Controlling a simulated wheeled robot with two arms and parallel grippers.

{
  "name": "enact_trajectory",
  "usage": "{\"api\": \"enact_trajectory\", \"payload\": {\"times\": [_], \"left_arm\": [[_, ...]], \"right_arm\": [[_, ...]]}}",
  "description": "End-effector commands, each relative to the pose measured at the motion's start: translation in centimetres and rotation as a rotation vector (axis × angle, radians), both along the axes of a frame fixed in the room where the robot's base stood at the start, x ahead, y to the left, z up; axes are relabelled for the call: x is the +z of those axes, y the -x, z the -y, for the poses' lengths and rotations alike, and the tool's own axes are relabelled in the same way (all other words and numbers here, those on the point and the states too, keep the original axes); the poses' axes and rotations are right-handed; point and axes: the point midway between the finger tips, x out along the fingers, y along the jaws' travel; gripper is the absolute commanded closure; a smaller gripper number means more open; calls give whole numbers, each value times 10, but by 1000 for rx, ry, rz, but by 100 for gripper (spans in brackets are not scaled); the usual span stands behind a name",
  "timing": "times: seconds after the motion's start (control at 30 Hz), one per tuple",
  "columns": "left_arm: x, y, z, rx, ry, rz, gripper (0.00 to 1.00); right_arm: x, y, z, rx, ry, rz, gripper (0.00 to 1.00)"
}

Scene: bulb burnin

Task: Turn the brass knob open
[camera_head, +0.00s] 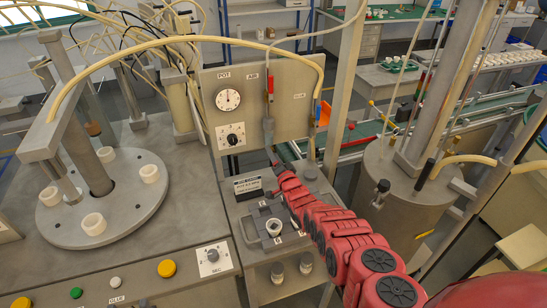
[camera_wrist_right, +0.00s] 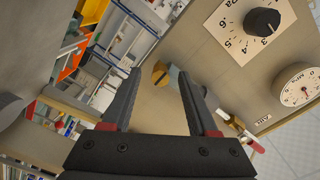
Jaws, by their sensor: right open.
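A small brass-coloured piece (camera_wrist_right: 159,73), apparently the brass knob, shows in the right wrist view beside a grey-blue fitting. It lies beyond my fingertips, between their lines of reach, with no visible contact. In the head view I cannot make it out clearly; a grey fitting (camera_head: 268,130) hangs below the red-handled air valve (camera_head: 270,85) on the panel (camera_head: 293,95). My right gripper (camera_head: 272,158) points up at that fitting from below. In the wrist view my right gripper (camera_wrist_right: 158,82) is open and empty. My left gripper is not in view.
The panel also carries a round gauge (camera_head: 228,99) and a black dial (camera_head: 232,139). A low fixture (camera_head: 272,228) stands below my right gripper. A turntable (camera_head: 130,210) with white cups is at the left. A grey tank (camera_head: 400,200) stands at the right.

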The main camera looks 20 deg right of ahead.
Motion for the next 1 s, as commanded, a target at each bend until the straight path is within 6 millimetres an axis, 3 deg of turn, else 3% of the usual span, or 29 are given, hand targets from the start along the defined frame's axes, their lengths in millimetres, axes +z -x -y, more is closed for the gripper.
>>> {"api": "enact_trajectory", "payload": {"times": [0.43, 0.77, 1.0], "left_arm": [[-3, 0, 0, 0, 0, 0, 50], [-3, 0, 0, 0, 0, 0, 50], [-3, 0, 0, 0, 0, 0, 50]], "right_arm": [[2, -4, 1, -2, 1, 3, 40], [1, -4, 1, -2, 1, 2, 98], [1, -4, 1, -2, 2, 2, 100]]}}
